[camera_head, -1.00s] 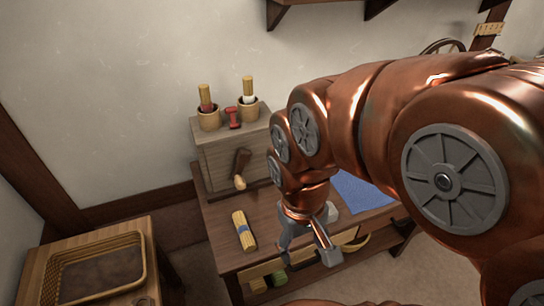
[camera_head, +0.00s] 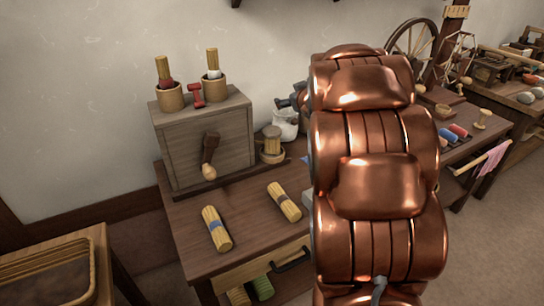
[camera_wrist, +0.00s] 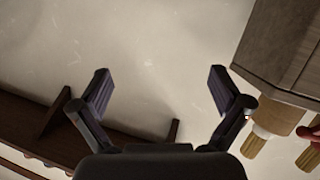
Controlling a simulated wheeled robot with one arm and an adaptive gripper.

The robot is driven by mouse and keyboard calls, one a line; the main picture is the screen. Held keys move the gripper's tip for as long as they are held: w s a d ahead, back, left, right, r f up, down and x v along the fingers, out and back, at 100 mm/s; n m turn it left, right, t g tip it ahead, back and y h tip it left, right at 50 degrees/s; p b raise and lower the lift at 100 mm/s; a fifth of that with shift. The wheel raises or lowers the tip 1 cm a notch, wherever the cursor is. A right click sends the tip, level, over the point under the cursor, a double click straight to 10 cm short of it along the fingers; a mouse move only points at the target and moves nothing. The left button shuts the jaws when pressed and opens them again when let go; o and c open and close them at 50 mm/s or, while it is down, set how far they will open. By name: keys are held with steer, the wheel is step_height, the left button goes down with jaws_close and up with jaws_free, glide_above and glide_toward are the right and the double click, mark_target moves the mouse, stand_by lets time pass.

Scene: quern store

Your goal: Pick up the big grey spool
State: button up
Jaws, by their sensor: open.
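I cannot make out a big grey spool for certain in either current view. Two small grey rounded things (camera_head: 531,95) lie on the far right bench, but they are too small to identify. A blue spool (camera_head: 446,136) and a red spool (camera_head: 459,131) lie on the right-hand table. A small red spool (camera_head: 196,96) stands on the wooden box, between two pots. My gripper (camera_wrist: 160,82) is open and empty in the wrist view, with bare wall between its fingers. My arm hides much of the middle of the head view.
The wooden box (camera_head: 205,140) stands on a brown table (camera_head: 190,245) with two yellow bundles (camera_head: 215,228) before it. A white sack (camera_head: 285,124) is beside the box. A wicker tray (camera_head: 45,270) is at lower left. Spinning wheels (camera_head: 410,50) stand behind the right-hand table.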

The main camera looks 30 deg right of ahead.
step_height(320, 180, down, 5)
steer(key=w+d+n+t+y+b, duration=0.1)
steer(key=w+n+t+y+b, duration=0.1)
steer(key=b, duration=0.1)
steer(key=n+t+y+b, duration=0.1)
steer(key=n+y+b, duration=0.2)
steer(key=y+b, duration=0.5)
glide_toward(272, 133)
steer(key=w+f+y, duration=0.1)
steer(key=w+f, duration=0.1)
steer(key=w, duration=0.3)
steer(key=b+x, duration=0.1)
steer(key=x, duration=0.4)
steer(key=shift+w+r, duration=0.15)
steer(key=shift+w, duration=0.2)
steer(key=shift+w+a+r, duration=0.1)
steer(key=shift+w, duration=0.25)
steer(key=c, duration=1.3)
